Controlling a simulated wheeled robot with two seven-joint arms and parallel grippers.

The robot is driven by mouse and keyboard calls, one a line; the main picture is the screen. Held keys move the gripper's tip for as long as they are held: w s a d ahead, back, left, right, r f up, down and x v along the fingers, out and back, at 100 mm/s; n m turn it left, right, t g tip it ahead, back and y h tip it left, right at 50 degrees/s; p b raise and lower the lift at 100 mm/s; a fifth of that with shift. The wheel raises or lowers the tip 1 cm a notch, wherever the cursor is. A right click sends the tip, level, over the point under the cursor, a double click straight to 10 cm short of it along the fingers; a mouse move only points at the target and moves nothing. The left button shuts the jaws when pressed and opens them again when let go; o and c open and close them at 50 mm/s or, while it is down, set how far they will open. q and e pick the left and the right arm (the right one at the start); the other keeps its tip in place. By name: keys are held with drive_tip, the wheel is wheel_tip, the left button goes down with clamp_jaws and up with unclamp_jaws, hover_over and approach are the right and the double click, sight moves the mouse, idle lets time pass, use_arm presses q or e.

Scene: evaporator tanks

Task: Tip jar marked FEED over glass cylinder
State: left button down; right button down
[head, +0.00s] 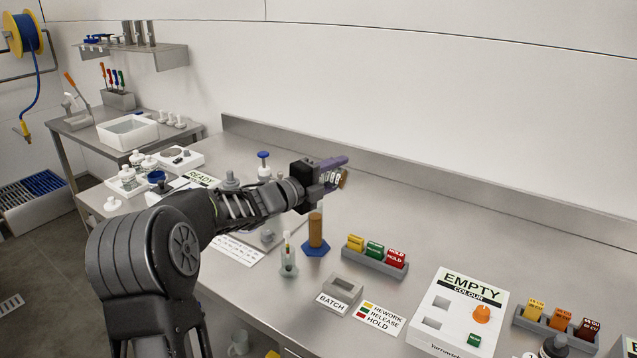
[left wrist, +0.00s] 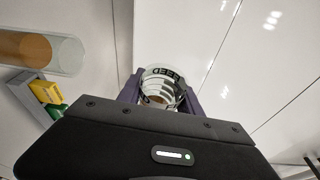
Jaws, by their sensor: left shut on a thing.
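My left gripper (head: 335,174) has purple fingers and is shut on the jar marked FEED (head: 342,178). In the left wrist view the jar (left wrist: 163,88) sits between the fingers (left wrist: 160,92), its black FEED lettering showing, with some amber-brown inside. In the head view the jar looks tilted; how far is hard to tell. The glass cylinder (head: 315,231) stands upright on a blue hexagonal foot, below and slightly left of the jar. It holds amber-brown liquid, with clear glass above it in the left wrist view (left wrist: 68,55). Jar and cylinder are apart. My right gripper is not in view.
A rack of yellow, green and red tags (head: 375,257) stands right of the cylinder. A small flask (head: 288,262) stands left of it. A BATCH holder (head: 341,290) and an EMPTY COLOUR box (head: 459,312) are nearer the front. The bench behind is clear.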

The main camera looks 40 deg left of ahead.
use_arm(q)
drive_tip(key=shift+a+r+n+b, duration=0.1)
drive_tip(key=shift+r+n+b, duration=0.1)
drive_tip(key=shift+n+b, duration=0.25)
idle(1.1)
idle(1.0)
drive_tip(key=shift+f+m, duration=0.25)
drive_tip(key=shift+m, duration=0.4)
drive_tip(key=shift+d+f+m+g+b, duration=0.25)
drive_tip(key=shift+m+g+b, duration=0.05)
drive_tip(key=shift+m, duration=0.3)
drive_tip(key=shift+d+f+m, duration=0.1)
drive_tip(key=shift+f+m, duration=0.05)
drive_tip(key=shift+m, duration=0.25)
drive_tip(key=shift+y, duration=0.4)
drive_tip(key=shift+f, duration=0.1)
